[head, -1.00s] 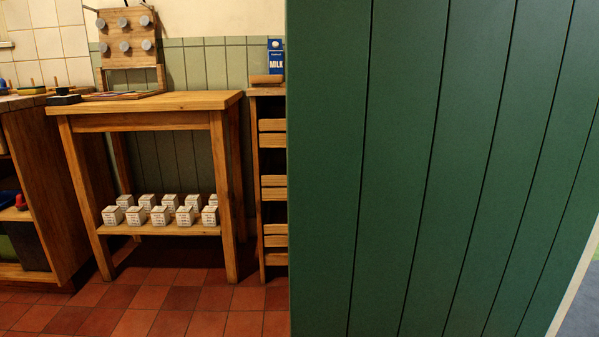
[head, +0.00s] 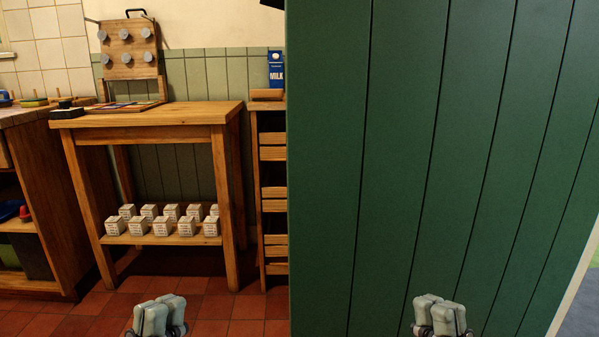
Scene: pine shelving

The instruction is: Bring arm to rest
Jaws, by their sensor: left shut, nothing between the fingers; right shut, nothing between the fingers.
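My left gripper (head: 160,315) shows at the bottom left of the head view, in front of the red tiled floor. It is shut and empty. My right gripper (head: 440,315) shows at the bottom right of centre, in front of the green panelled wall. It is also shut and empty. Only the grey fingers and a little of the dark mechanism below them show. The rest of both arms is out of the frame.
A green panelled wall (head: 430,150) fills the right half. At the left stands a wooden table (head: 150,117) with several white cubes (head: 161,226) on its lower shelf. A slatted wooden rack (head: 272,170) bears a milk carton (head: 276,69). Tiled floor (head: 245,305) is open in front.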

